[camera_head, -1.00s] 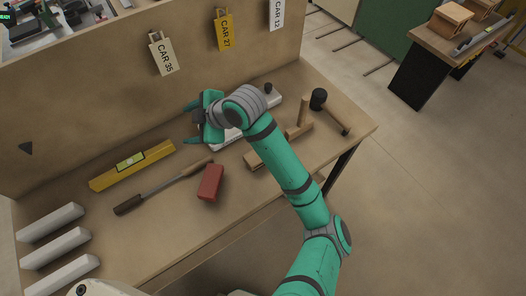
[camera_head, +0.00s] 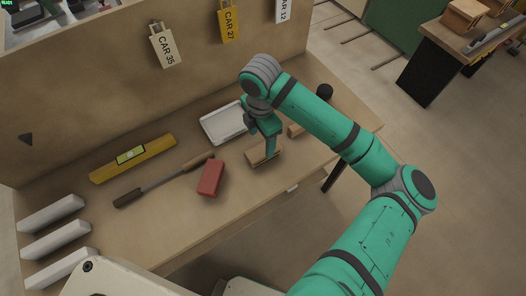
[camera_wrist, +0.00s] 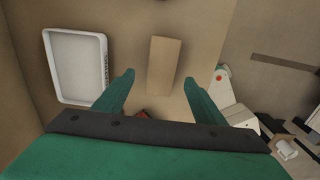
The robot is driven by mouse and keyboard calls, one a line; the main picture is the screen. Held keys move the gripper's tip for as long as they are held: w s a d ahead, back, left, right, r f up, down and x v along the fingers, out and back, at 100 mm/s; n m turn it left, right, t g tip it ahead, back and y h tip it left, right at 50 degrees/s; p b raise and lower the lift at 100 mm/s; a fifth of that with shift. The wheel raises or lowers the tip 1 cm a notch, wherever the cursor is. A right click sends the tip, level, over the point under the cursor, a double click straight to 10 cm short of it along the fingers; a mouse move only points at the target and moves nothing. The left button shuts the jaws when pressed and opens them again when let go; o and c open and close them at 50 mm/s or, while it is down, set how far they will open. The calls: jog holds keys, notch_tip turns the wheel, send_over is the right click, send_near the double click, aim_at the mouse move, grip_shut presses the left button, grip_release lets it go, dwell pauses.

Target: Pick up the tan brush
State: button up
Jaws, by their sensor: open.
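The tan brush (camera_head: 257,157) lies on the workbench to the right of the red block, seen as a plain tan block. My gripper (camera_head: 268,150) points down over it, and a finger hides part of it. In the wrist view the brush (camera_wrist: 164,62) lies lengthwise up the picture. The two fingers of my gripper (camera_wrist: 159,78) are spread apart, one toward each side of the brush, with nothing held. I cannot tell the exact height of the fingertips above it.
A white tray (camera_head: 222,124) lies behind the brush, at left in the wrist view (camera_wrist: 77,66). A red block (camera_head: 211,177) is close on the left. A file (camera_head: 160,183) and a yellow level (camera_head: 133,158) lie farther left. A black-headed mallet (camera_head: 325,91) is behind my arm.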

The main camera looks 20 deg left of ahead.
aim_at(263, 149)
jog(key=shift+d+f, duration=0.2)
jog(key=shift+f, duration=3.2)
jog(key=c, duration=1.2)
